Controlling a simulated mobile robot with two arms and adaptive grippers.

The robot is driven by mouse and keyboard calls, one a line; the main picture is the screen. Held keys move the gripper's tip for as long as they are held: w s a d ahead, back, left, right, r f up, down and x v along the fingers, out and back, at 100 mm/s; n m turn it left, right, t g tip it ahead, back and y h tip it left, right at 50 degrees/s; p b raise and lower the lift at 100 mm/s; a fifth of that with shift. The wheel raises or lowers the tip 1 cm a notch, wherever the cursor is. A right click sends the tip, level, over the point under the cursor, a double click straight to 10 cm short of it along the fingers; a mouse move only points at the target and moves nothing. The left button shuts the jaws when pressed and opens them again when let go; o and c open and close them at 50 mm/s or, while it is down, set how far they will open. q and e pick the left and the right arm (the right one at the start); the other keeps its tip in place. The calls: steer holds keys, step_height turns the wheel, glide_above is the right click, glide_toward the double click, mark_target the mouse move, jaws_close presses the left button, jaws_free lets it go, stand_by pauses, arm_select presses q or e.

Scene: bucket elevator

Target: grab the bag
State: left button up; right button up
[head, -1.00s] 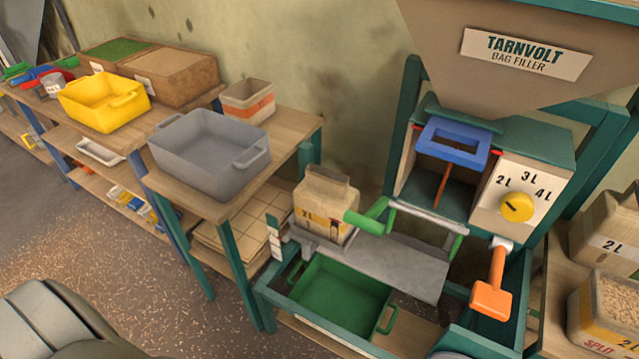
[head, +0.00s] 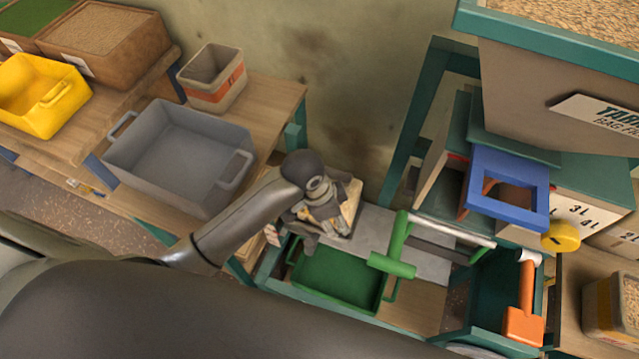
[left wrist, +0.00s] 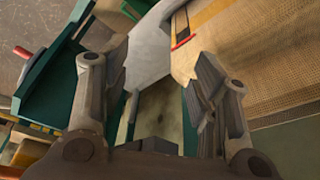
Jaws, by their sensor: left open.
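The tan paper bag (head: 352,203) stands on the grey metal plate (head: 415,259) of the bag filler. In the head view my left gripper and wrist (head: 315,214) cover most of it, leaving its right side showing. My left gripper is open, pointing down close to the bag. In the left wrist view its two fingers (left wrist: 160,78) are spread apart. A large tan woven surface with a yellow band, seemingly the bag (left wrist: 260,60), fills the right side beyond the right finger. I cannot tell whether they touch. My right gripper is not in view.
A green tray (head: 335,283) sits below the plate. A green handle (head: 392,262) is just right of the bag. The grey bin (head: 180,155) stands on the bench to the left. The blue frame (head: 507,185) and orange lever (head: 524,315) are farther right.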

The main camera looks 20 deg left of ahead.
mark_target(353, 186)
arm_select(q)
steer(key=w+a+r+m+y, duration=0.1)
steer(key=w+r+m, duration=0.1)
steer(key=w+r, duration=0.1)
steer(key=w+a+r+m+g+y, duration=0.1)
steer(key=w+a+r+m, duration=0.1)
steer(key=w+r, duration=0.1)
steer(key=w+a+r+m, duration=0.2)
steer(key=w+r, duration=0.1)
steer(key=shift+w+m+g+y+p, duration=0.3)
steer(key=shift+w+g+y+p, duration=0.05)
steer(key=shift+g+y+p, duration=0.05)
steer(key=shift+a, duration=0.15)
step_height(353, 186, down, 5)
steer(key=shift+f+p, duration=0.15)
steer(key=shift+p, duration=0.15)
step_height(353, 186, down, 4)
steer(key=shift+p, duration=0.6)
steer(key=shift+w+f, duration=0.1)
steer(key=shift+f, duration=0.5)
jaws_close()
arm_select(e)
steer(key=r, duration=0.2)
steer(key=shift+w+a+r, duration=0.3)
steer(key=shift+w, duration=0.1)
